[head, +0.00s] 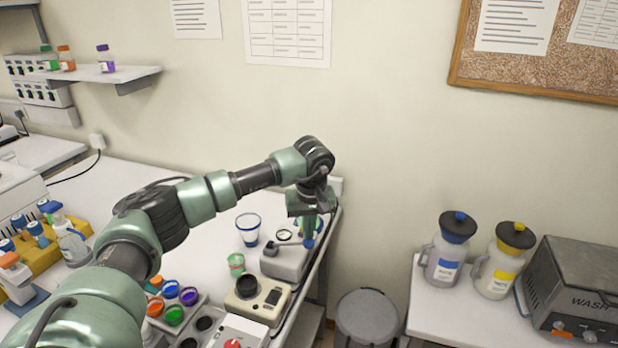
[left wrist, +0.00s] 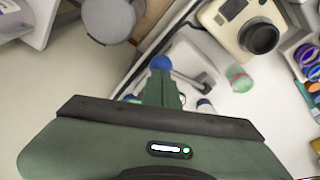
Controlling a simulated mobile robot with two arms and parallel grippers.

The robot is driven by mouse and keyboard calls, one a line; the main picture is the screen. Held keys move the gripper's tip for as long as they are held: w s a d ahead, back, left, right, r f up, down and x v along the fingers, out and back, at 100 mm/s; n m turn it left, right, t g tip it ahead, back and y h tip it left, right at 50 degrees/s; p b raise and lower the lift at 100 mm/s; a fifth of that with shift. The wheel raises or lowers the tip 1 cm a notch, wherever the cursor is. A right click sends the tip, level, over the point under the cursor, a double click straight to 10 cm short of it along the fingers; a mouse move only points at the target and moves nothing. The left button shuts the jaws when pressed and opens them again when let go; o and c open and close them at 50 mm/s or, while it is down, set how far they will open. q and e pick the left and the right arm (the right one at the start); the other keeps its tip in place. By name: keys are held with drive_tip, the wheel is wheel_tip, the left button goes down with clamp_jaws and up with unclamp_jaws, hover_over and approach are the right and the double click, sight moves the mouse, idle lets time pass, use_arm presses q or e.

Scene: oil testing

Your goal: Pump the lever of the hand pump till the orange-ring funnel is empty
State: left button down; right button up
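The hand pump (head: 287,262), a low grey box, stands near the right end of the white bench and shows in the left wrist view (left wrist: 199,50). Its lever (left wrist: 187,78) is a thin rod ending in a blue knob (head: 309,244). My left gripper (head: 308,226) points down over the pump's right side. Its green fingers (left wrist: 161,84) are close together with the knob at their tips, and they appear shut on it. I cannot make out an orange-ring funnel; the gripper partly hides the things behind the pump. My right gripper is not in view.
A cream device (head: 257,300) sits in front. A grey bin (head: 367,318) stands beyond the bench's right edge. Two jugs and a wash unit (head: 580,290) occupy the right table.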

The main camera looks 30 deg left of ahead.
use_arm(q)
drive_tip(key=shift+a, duration=0.1)
drive_tip(key=shift+d+f+b, duration=0.3)
drive_tip(key=shift+f+b, duration=0.2)
drive_tip(key=shift+f, duration=0.3)
drive_tip(key=shift+w+d+f+b, duration=0.1)
drive_tip(key=shift+d+f+b, duration=0.1)
drive_tip(key=shift+f+b, duration=0.45)
drive_tip(key=shift+f, duration=0.15)
